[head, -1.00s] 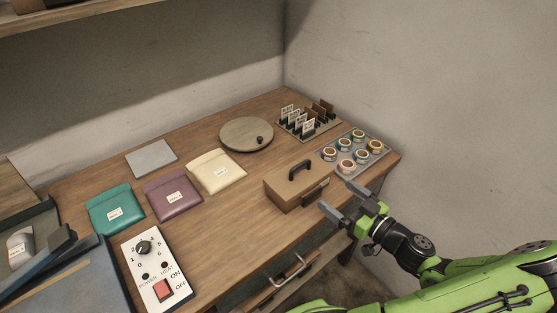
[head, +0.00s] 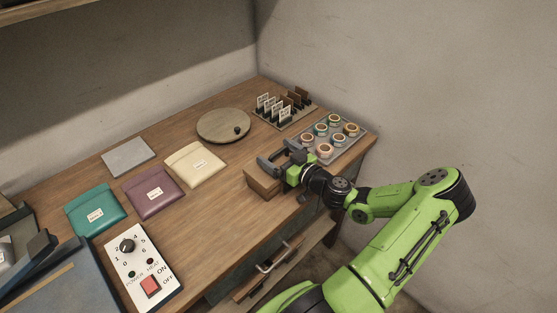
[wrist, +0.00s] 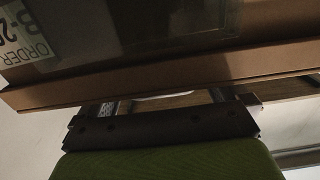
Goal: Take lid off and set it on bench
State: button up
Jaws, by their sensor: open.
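I cannot tell whether the jaws touch the handle. The lid appears to be on the box.
Cream (head: 196,166), purple and teal pouches lie left. Bare bench lies left of the box.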

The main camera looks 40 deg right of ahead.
jog(key=c, duration=0.8)
notch_tip(320, 180, up, 28)
jog(key=p, duration=0.6)
jog(key=w+a+f+n+g+y, duration=0.1)
jog(key=w+a+f+n+y, duration=0.2)
jog(key=a+f, duration=0.5)
jog(key=w+a+f+n+g+y, duration=0.1)
jog(key=a+f+n+g+y, duration=0.15)
jog(key=a+f+y, duration=0.55)
jog(key=s+a+f+n+g+y, duration=0.1)
jog(key=a+f, duration=0.2)
jog(key=s+a+f+n+g, duration=0.1)
jog(key=a+f+n, duration=0.1)
jog(key=a+f, duration=0.2)
jog(key=s+a+f+n+g+y, duration=0.1)
jog(key=a+f+n+g, duration=0.1)
jog(key=a+f, duration=0.1)
jog(key=shift+s+a+f+y, duration=0.2)
jog(key=shift+a+f+y, duration=0.1)
jog(key=shift+a+f, duration=0.15)
